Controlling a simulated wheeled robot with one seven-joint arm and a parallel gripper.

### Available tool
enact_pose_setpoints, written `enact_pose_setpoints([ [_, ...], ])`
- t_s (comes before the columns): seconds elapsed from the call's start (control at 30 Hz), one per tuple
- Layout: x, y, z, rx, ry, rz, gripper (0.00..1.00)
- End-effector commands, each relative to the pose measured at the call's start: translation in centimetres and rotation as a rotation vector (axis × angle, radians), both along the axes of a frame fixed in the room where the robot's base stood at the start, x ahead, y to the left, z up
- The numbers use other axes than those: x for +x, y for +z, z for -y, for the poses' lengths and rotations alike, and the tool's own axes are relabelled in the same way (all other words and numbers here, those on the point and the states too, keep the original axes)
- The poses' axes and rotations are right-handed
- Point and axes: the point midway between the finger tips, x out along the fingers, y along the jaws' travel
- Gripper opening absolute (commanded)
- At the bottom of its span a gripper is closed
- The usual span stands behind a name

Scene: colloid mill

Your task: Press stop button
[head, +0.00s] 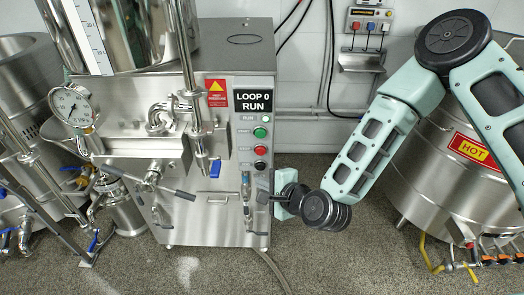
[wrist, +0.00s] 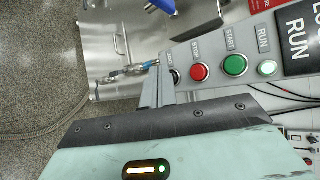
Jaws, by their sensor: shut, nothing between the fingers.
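The red stop button (head: 260,150) sits on the mill's control panel, below the green start button (head: 260,132) and above a black knob (head: 260,165). In the wrist view the red button (wrist: 200,72) lies right of my fingertips, and the green button (wrist: 235,65) lies further right. My gripper (head: 263,197) is shut and empty, below the buttons at the panel's lower right. In the wrist view my gripper's fingers (wrist: 158,72) partly cover the black knob (wrist: 174,77). I cannot tell how far the fingertips are from the panel.
The run lamp (head: 264,117) glows pale green under the "LOOP 0 RUN" display (head: 252,101). A sampling valve with a blue part (head: 245,185) stands out from the mill left of my gripper. A steel vessel marked HOT (head: 440,180) stands at right.

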Motion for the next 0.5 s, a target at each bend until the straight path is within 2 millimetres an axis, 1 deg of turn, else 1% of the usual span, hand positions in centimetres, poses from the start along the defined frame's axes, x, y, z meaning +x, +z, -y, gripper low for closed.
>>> enact_pose_setpoints([
  [0.17, 0.4, 0.0, 0.0, -0.001, 0.0, 0.001, 0.0],
  [0.27, 1.2, 0.0, 0.1, 0.0, -0.001, 0.001, 0.0],
  [0.5, 4.5, 0.0, 0.2, 0.0, -0.002, 0.003, 0.0],
])
